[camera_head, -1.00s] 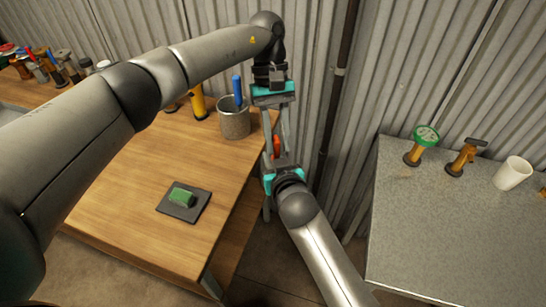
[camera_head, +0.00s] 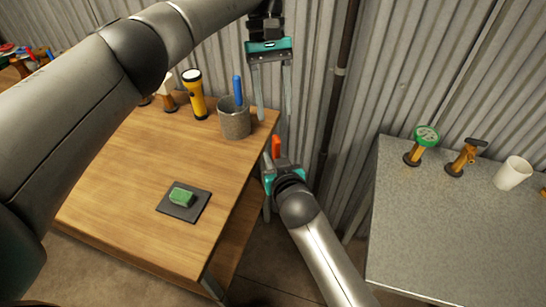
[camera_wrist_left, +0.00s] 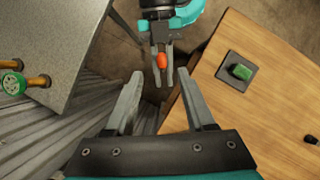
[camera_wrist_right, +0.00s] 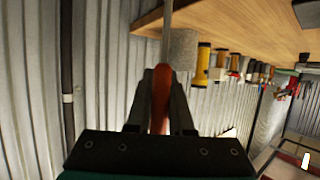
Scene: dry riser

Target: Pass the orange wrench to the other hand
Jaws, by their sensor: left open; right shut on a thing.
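The orange wrench (camera_head: 276,147) is held upright in my right gripper (camera_head: 275,160), in the gap between the two tables in the head view. My right gripper is shut on its orange handle, which also shows between the fingers in the right wrist view (camera_wrist_right: 161,98); a thin grey shaft runs up beyond it. My left gripper (camera_head: 273,116) is open and empty, above the wrench and apart from it. In the left wrist view the wrench's orange end (camera_wrist_left: 161,61) shows beyond the open fingers.
The wooden table (camera_head: 140,180) bears a grey cup (camera_head: 234,122) with a blue-handled tool, a yellow flashlight (camera_head: 194,95) and a green block (camera_head: 181,196) on a dark pad. The grey table (camera_head: 430,230) bears a white cup (camera_head: 513,173). A dark pipe (camera_head: 335,90) runs down the corrugated wall.

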